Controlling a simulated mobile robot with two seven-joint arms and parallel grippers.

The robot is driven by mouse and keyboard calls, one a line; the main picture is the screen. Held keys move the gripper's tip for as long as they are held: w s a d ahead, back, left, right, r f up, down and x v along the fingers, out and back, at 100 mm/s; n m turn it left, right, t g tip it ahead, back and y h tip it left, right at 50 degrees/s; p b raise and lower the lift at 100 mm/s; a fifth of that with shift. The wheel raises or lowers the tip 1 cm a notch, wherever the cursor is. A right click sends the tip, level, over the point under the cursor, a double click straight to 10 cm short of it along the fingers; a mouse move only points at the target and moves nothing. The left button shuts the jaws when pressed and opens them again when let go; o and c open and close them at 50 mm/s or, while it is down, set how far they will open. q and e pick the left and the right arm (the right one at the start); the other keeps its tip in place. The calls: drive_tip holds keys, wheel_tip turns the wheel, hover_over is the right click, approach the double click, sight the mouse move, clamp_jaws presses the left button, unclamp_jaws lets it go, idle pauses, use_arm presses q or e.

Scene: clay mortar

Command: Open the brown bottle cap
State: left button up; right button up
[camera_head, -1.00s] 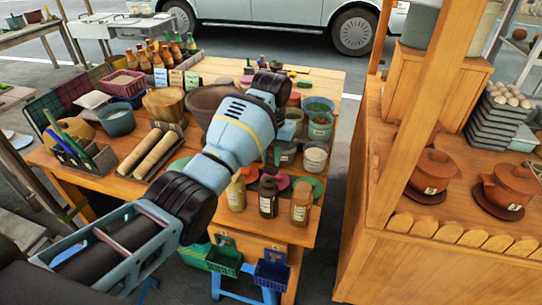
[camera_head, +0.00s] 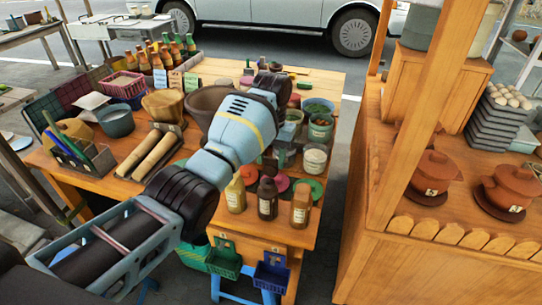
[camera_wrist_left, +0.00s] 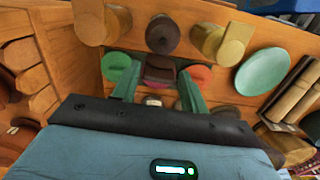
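The brown bottle (camera_head: 268,199) stands upright near the front edge of the table, between a yellow bottle (camera_head: 236,195) and an amber bottle (camera_head: 300,206). It has a dark top and a pale label. The left wrist view shows the brown bottle (camera_wrist_left: 162,33) from above, at the top middle. My left gripper (camera_head: 285,152) is above the table, behind the bottles and partly hidden by my arm. In the left wrist view, its two greenish fingers (camera_wrist_left: 158,88) are apart, short of the brown bottle. A dark brown object (camera_wrist_left: 160,68) shows between them; contact cannot be told. My right gripper is out of view.
Jars and bowls (camera_head: 315,158) crowd the table further back. Two rolled cylinders (camera_head: 152,155) lie to the left. A wooden stall with clay pots (camera_head: 430,178) stands right, across a gap.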

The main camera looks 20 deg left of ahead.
use_arm(q)
drive_tip(key=shift+r, duration=0.1)
wheel_tip(320, 180, up, 8)
drive_tip(key=shift+w+f, duration=0.15)
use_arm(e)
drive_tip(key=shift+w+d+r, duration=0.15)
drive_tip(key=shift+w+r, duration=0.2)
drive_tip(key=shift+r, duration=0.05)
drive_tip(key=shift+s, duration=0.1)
